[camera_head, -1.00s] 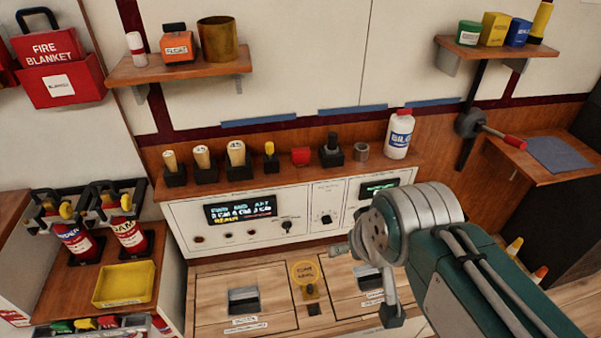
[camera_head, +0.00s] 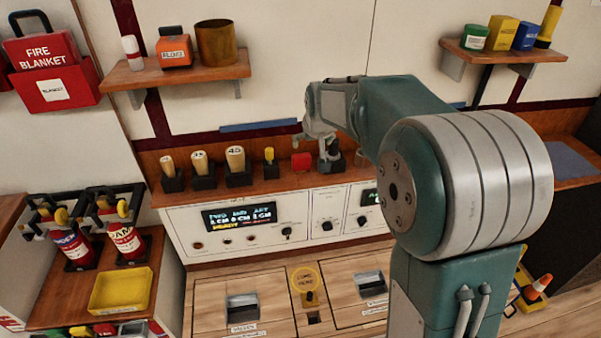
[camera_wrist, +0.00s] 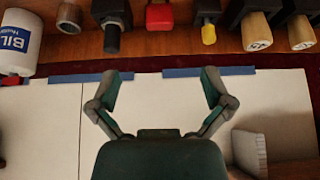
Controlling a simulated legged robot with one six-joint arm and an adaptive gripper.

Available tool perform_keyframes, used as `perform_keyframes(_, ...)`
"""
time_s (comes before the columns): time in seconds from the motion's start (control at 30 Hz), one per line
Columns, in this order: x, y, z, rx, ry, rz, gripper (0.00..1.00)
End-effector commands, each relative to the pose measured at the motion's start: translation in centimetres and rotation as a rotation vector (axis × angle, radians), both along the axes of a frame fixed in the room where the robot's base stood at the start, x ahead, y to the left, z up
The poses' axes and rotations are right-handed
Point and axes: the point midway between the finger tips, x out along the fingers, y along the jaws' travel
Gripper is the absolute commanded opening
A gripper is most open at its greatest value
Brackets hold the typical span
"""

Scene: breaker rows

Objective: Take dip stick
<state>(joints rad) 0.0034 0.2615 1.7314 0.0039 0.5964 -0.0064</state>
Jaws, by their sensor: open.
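No label marks which item is the dip stick. A small yellow-handled piece (camera_head: 269,156) stands upright in a black holder on the wooden ledge; in the wrist view it shows at the top (camera_wrist: 208,33). A black-handled piece, in the wrist view (camera_wrist: 112,38), stands on the other side of a red block (camera_head: 301,161). My gripper (camera_head: 325,150) is at the ledge in the head view, overlapping the black-handled piece and largely hiding it. In the wrist view my gripper (camera_wrist: 163,76) is open, its fingers spread and empty, pointing at the ledge items without touching any.
Several numbered wooden plugs (camera_head: 235,160) stand left on the ledge (camera_head: 150,168). The control panel (camera_head: 240,225) lies below.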

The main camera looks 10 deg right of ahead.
Motion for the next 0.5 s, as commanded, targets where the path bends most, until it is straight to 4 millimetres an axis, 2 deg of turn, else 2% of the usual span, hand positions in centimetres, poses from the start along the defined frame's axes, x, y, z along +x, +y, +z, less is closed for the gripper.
perform_keyframes(0.03,1.4,0.0,-1.2,0.0,0.002,0.0,1.0)
perform_keyframes(0.2,5.5,-0.1,-4.4,0.0,-0.007,0.0,1.0)
perform_keyframes(0.33,7.7,-0.1,-6.5,0.0,-0.013,0.0,1.0)
perform_keyframes(0.5,9.0,-0.1,-7.9,0.0,-0.019,0.0,1.0)
